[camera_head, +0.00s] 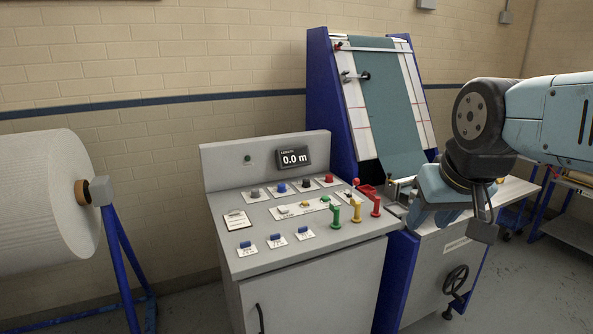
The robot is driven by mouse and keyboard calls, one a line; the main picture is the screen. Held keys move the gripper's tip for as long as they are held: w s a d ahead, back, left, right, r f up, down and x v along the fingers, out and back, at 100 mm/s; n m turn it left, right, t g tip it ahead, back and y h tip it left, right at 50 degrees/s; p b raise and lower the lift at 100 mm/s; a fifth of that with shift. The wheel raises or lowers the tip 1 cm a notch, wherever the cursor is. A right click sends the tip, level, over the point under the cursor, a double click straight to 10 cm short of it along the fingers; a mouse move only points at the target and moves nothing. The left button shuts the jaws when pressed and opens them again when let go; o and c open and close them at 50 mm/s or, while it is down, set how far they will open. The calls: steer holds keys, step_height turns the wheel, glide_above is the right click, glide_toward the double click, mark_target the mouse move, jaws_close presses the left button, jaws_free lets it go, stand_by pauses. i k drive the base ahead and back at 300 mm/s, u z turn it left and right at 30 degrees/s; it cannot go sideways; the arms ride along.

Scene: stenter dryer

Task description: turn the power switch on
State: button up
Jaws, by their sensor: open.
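A grey control console (310,285) stands in the middle with a sloped panel on top. Labels are too small to read, so I cannot tell which control is the power switch. Three blue switches (275,238) sit on white plates near the panel's front. A row of grey, blue, black and red knobs (307,185) runs along the back. Green, yellow and red levers (356,210) stand at the right. My gripper (433,214) is open and empty, right of the panel and apart from the levers; its fingertips are partly unclear.
A display (292,159) on the console's back panel reads 0.0 m. A large white roll (45,195) on a blue stand is at left. A blue-framed machine with green cloth (388,105) stands behind right. A handwheel (456,280) is below my arm. Space above the panel's left is clear.

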mark_target(329, 178)
steer(key=u, duration=0.3)
steer(key=i, duration=0.95)
steer(key=u, duration=0.05)
